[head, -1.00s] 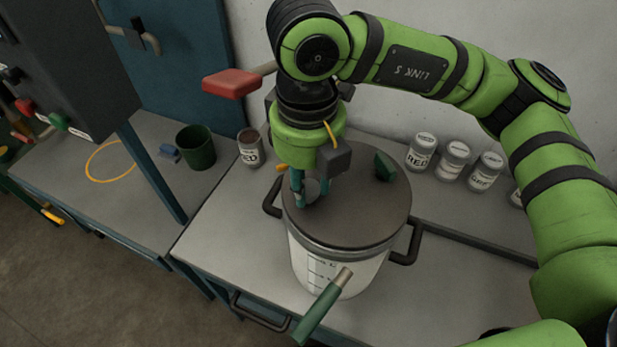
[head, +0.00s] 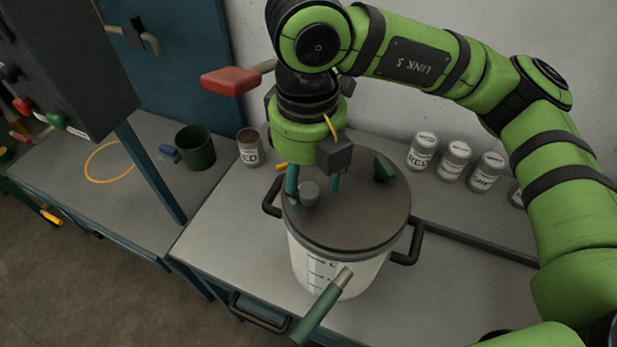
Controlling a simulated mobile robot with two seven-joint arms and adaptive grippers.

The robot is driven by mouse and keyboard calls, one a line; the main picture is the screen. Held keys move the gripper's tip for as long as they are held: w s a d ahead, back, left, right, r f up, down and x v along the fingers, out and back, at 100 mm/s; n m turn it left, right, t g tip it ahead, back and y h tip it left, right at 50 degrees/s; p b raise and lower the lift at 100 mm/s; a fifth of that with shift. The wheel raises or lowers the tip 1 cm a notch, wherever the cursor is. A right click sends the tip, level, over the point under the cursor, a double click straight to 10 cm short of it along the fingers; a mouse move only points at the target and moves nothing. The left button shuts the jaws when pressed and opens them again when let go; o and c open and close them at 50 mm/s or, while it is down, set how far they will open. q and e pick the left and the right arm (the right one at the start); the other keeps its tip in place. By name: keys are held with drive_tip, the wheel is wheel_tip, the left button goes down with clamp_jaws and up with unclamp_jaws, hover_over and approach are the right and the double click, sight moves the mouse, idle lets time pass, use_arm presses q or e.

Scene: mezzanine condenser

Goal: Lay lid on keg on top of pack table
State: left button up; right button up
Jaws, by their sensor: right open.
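The keg (head: 330,268) is a pale, marked vessel with dark side handles, standing upright on the pack table (head: 225,248). The dark round lid (head: 345,225) lies over the keg's mouth and looks level with its rim. A small grey knob (head: 309,192) and a green grip (head: 384,168) stand up from the lid. My right gripper (head: 313,190) is open above the lid's left part, its teal fingers around or just above the knob; whether they touch it I cannot tell. My left gripper is not in view.
Several labelled jars (head: 455,162) stand along the wall to the right, and another jar (head: 249,150) at the left. A green cup (head: 196,148) is on the left bench. A green-handled lever (head: 322,308) sticks out before the keg. A red handle (head: 231,80) juts out behind.

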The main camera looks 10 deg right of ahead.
wheel_tip(320, 180, up, 11)
idle(0.3)
idle(0.5)
